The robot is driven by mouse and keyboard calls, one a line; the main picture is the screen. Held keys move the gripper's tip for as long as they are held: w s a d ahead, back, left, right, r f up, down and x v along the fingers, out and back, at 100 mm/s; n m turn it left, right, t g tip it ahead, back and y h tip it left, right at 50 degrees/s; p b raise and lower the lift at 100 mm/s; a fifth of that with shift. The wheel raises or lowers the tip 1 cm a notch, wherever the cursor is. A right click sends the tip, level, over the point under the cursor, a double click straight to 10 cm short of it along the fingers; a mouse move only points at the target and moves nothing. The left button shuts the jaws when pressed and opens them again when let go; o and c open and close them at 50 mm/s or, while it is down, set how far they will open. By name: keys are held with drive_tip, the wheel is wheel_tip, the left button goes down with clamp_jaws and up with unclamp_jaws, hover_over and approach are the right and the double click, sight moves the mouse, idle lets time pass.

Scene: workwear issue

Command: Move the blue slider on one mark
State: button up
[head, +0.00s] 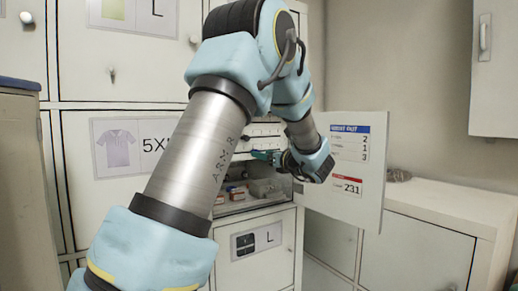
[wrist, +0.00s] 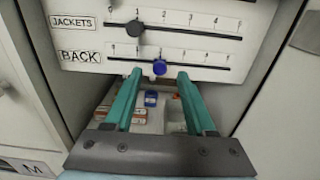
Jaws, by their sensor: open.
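The blue slider (wrist: 160,67) is a round knob on the lower slot, labelled BACK (wrist: 80,56), in the wrist view. It sits near the third tick from the left; the small numbers are hard to read. My gripper (wrist: 160,74) is open, its two teal fingers pointing at the panel, one on each side of the blue slider, with a gap on both sides. Whether the tips reach the knob's depth is unclear. In the head view my gripper (head: 262,155) is at the panel and the blue slider cannot be made out.
A black slider (wrist: 134,26) is on the JACKETS slot above. Below the panel is an open compartment with small boxes (wrist: 108,112). An open door with a printed notice (head: 346,160) stands right of my gripper. A low cabinet (head: 430,215) is farther right.

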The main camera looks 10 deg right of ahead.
drive_tip(key=shift+p+x, duration=0.45)
drive_tip(key=shift+x, duration=1.2)
clamp_jaws()
